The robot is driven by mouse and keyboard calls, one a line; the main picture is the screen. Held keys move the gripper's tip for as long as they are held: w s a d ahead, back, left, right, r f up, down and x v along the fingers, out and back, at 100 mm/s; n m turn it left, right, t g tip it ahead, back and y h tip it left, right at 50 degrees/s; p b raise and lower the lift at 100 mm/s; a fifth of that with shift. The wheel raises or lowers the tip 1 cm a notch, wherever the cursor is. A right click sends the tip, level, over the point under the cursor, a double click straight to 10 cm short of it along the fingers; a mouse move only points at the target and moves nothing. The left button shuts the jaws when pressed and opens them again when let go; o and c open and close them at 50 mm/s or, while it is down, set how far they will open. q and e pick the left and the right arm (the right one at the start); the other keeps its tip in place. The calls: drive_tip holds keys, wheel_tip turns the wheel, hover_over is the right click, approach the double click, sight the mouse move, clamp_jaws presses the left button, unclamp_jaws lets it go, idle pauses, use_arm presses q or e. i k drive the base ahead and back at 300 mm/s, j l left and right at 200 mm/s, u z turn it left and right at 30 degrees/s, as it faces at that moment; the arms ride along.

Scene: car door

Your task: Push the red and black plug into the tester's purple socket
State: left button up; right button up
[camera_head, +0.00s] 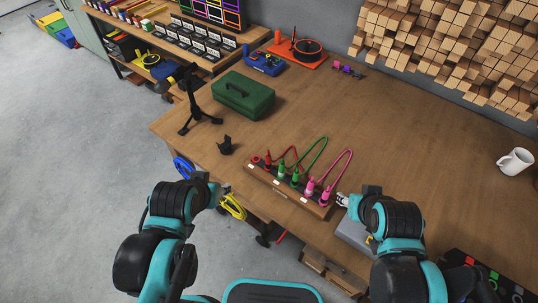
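A wooden holder strip (283,190) lies on the bench in front of me with red, green and pink plugs and looped cables on it. The red and black plug (268,160) stands at the strip's left end. My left gripper (226,189) is left of the strip near the bench's front edge, apart from the plugs. My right gripper (342,200) is just right of the strip's pink end. Both fingertips are too small to read. A black panel with coloured squares (490,272) is at the lower right, partly hidden by my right arm. I see no purple socket on it.
A grey box (354,236) sits under my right gripper. A green toolbox (243,96), a black stand (195,112) and a small black holder (226,145) are at the left. A white mug (515,162) is far right. The bench middle is clear.

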sight(268, 159)
drive_tip(key=z, duration=1.45)
drive_tip(key=i+j+u, duration=0.1)
drive_tip(key=j+u, duration=0.3)
drive_tip(key=j, duration=1.3)
